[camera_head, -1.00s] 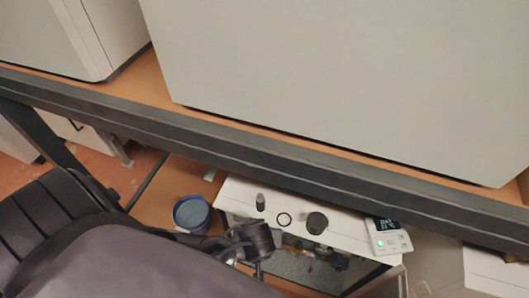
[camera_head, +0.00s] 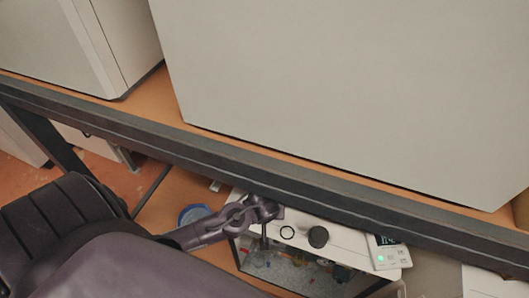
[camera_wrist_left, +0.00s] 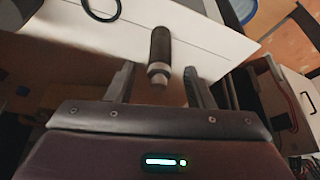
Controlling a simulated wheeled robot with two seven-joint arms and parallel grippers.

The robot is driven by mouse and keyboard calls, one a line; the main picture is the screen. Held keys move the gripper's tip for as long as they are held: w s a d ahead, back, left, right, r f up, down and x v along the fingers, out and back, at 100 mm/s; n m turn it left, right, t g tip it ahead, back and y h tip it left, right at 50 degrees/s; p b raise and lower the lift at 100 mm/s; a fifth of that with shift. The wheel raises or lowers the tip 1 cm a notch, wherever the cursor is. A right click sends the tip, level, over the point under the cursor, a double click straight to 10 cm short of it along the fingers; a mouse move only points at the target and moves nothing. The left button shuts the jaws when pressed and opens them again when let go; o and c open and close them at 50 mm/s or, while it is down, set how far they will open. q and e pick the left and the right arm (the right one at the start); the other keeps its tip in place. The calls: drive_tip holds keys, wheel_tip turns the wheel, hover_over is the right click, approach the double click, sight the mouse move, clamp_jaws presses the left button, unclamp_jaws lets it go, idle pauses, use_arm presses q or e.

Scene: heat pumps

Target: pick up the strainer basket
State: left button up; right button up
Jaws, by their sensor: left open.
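The strainer basket appears to be the small dark cylinder with a grey end (camera_wrist_left: 160,47), seen in the left wrist view over the white panel. It lies in the gap ahead of and between the two fingers of my left gripper (camera_wrist_left: 158,74), which are apart; I see no contact. In the head view my left gripper (camera_head: 264,214) is over the left part of the white surface (camera_head: 345,241) and hides the cylinder. My right gripper is not in view.
A black ring (camera_head: 287,232) and a dark round cap (camera_head: 318,237) lie to the right on the white surface. A controller with a lit display (camera_head: 388,251) is farther right. A blue tub (camera_head: 193,213) is partly behind my arm. A dark shelf beam (camera_head: 330,199) runs close above.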

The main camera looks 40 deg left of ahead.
use_arm(q)
drive_tip(key=x, duration=0.3)
drive_tip(key=shift+w+a, duration=0.2)
drive_tip(key=shift+w, duration=0.15)
clamp_jaws()
